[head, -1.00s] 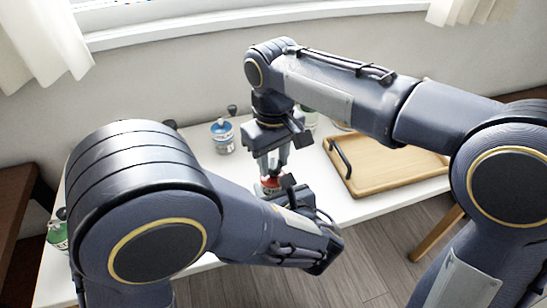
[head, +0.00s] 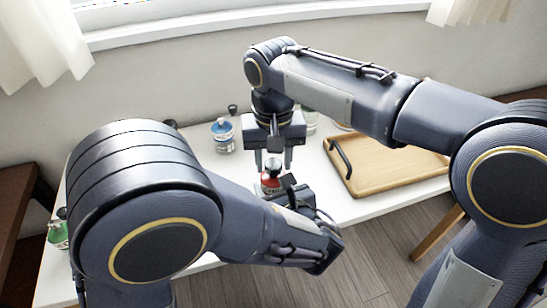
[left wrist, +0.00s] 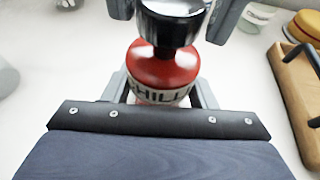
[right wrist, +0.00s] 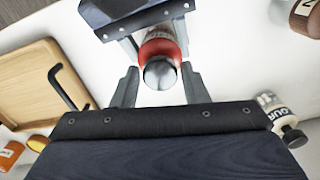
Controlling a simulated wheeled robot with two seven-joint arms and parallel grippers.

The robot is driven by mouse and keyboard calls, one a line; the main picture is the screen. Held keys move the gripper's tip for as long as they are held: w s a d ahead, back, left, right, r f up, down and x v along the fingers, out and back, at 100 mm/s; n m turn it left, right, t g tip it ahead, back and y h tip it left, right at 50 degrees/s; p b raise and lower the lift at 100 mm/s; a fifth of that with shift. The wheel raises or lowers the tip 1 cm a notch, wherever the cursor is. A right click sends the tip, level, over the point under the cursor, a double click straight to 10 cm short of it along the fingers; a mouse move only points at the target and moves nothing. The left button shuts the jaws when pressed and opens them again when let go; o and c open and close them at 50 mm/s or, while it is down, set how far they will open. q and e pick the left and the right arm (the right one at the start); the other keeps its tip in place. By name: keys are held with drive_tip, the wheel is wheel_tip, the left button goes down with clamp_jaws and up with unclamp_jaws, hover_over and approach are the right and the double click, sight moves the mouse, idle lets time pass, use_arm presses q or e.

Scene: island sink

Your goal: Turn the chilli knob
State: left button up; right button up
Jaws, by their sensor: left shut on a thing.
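The chilli jar (head: 269,182) is a red-topped pot with "CHILL" lettering on its label in the left wrist view (left wrist: 160,78). It stands upright on the white table. A dark, shiny knob (right wrist: 160,74) sits on top of it. My left gripper (left wrist: 160,92) is shut on the jar's body from the near side. My right gripper (right wrist: 160,88) points down from above. Its fingers are open on either side of the knob, with gaps showing between them and it. In the head view, my right gripper (head: 273,160) stands just over the jar.
A wooden tray (head: 370,183) with a black handle lies to the right. A blue-topped jar (head: 223,137) stands behind on the left, and a green jar (head: 58,235) at the far left. More jars stand at the back, partly hidden by my right arm.

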sight(273, 164)
drive_tip(key=shift+o, duration=1.4)
drive_tip(key=shift+r, duration=0.1)
wheel_tip(273, 164, up, 12)
use_arm(q)
drive_tip(key=o, duration=1.1)
